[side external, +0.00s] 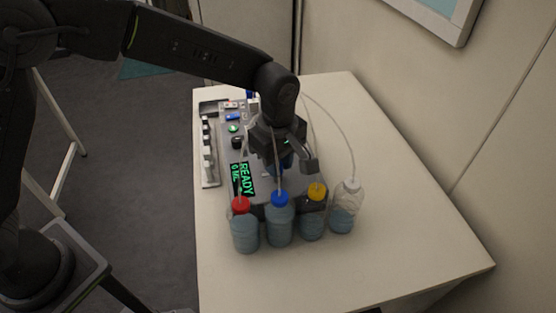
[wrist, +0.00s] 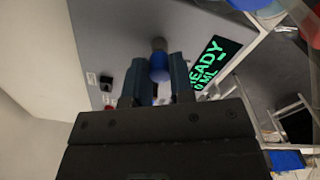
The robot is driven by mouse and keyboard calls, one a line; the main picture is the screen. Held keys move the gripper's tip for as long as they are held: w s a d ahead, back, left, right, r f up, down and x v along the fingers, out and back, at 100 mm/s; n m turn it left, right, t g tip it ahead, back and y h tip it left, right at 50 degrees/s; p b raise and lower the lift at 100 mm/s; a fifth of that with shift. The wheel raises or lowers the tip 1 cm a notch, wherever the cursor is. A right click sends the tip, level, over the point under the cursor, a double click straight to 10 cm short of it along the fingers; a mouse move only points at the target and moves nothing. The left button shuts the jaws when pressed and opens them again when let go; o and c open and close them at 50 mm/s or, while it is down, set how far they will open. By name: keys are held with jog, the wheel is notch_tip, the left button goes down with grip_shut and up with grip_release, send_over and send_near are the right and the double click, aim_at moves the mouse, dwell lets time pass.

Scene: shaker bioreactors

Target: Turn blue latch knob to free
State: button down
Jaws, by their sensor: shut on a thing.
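The blue latch knob (wrist: 160,70) shows between the two fingers of my gripper (wrist: 157,80) in the wrist view, close in front of the grey machine panel. The fingers are shut on it, one at each side. In the side external view my gripper (side external: 284,165) points down over the machine (side external: 225,150), and only a bit of blue shows by its fingers. The arm hides most of the knob there, and I cannot tell the knob's turn angle.
A green display (side external: 242,179) reads READY. Bottles with red (side external: 245,232), blue (side external: 279,225) and yellow (side external: 312,220) caps and a clear-topped bottle (side external: 343,215) stand at the machine's front. Tubes rise close to my gripper. The table (side external: 400,220) is clear on the right.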

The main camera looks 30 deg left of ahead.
dwell(0.4)
jog(key=c, duration=1.3)
grip_release()
jog(key=shift+o, duration=0.2)
notch_tip(320, 180, up, 14)
jog(key=s+a+r+m+t, duration=0.4)
jog(key=s+a+m, duration=0.6)
jog(key=s+a, duration=0.55)
jog(key=s+a+f+m+t, duration=0.1)
jog(key=s+a+f+m, duration=0.3)
jog(key=s, duration=0.1)
jog(key=shift+s+a+m+t, duration=0.3)
jog(key=shift+a, duration=0.1)
